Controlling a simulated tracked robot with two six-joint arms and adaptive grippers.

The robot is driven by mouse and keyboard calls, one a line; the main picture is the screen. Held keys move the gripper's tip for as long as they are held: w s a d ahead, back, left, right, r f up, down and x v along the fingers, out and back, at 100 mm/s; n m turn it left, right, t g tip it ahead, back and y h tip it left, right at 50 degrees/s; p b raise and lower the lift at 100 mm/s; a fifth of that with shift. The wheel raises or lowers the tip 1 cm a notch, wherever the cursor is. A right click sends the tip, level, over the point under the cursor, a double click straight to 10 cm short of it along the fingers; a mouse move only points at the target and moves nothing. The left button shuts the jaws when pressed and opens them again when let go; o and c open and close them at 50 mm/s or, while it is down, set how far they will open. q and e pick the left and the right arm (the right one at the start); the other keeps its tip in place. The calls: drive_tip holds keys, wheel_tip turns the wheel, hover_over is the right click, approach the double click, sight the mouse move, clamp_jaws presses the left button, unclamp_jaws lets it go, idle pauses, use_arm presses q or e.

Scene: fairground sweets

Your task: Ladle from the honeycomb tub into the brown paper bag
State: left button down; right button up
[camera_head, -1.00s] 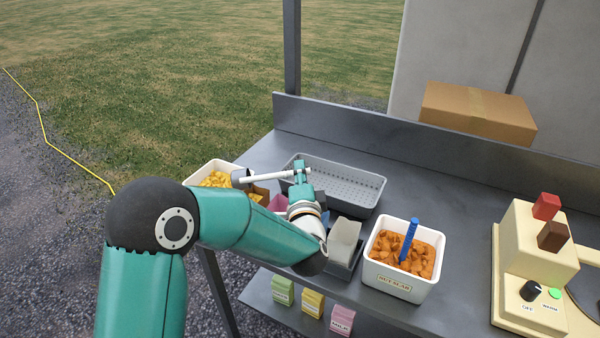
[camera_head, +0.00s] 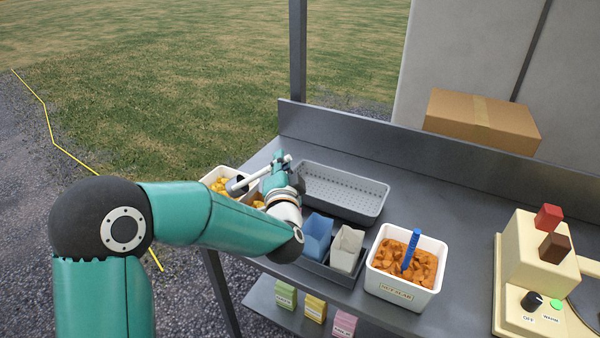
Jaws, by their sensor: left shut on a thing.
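The honeycomb tub (camera_head: 211,174), white with golden-yellow chunks, stands at the left end of the counter, partly hidden by my arm. My left gripper (camera_head: 281,165) is shut on the white handle of a ladle (camera_head: 262,174). The ladle slants down to the left, and its dark bowl (camera_head: 237,186) is at the tub's right side; I cannot tell whether it is above or touching the tub. A small orange-brown patch shows between the ladle and my arm; I cannot tell whether it is the brown paper bag or honeycomb. My right gripper is out of view.
A blue bag (camera_head: 317,236) and a white bag (camera_head: 347,249) stand in a dark holder. A white tub of orange-brown pieces (camera_head: 407,262) holds a blue handle. A grey perforated tray (camera_head: 343,191) lies behind. A cream machine (camera_head: 535,262) stands right.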

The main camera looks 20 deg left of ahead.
use_arm(q)
drive_tip(key=s+a+r+n+p, duration=0.3)
drive_tip(key=s+a+r+n, duration=0.2)
drive_tip(key=a+r+n, duration=0.4)
drive_tip(key=n, duration=0.2)
drive_tip(key=shift+s+r+n+g, duration=0.25)
drive_tip(key=shift+s+n+g, duration=0.05)
drive_tip(key=shift+n+g, duration=0.1)
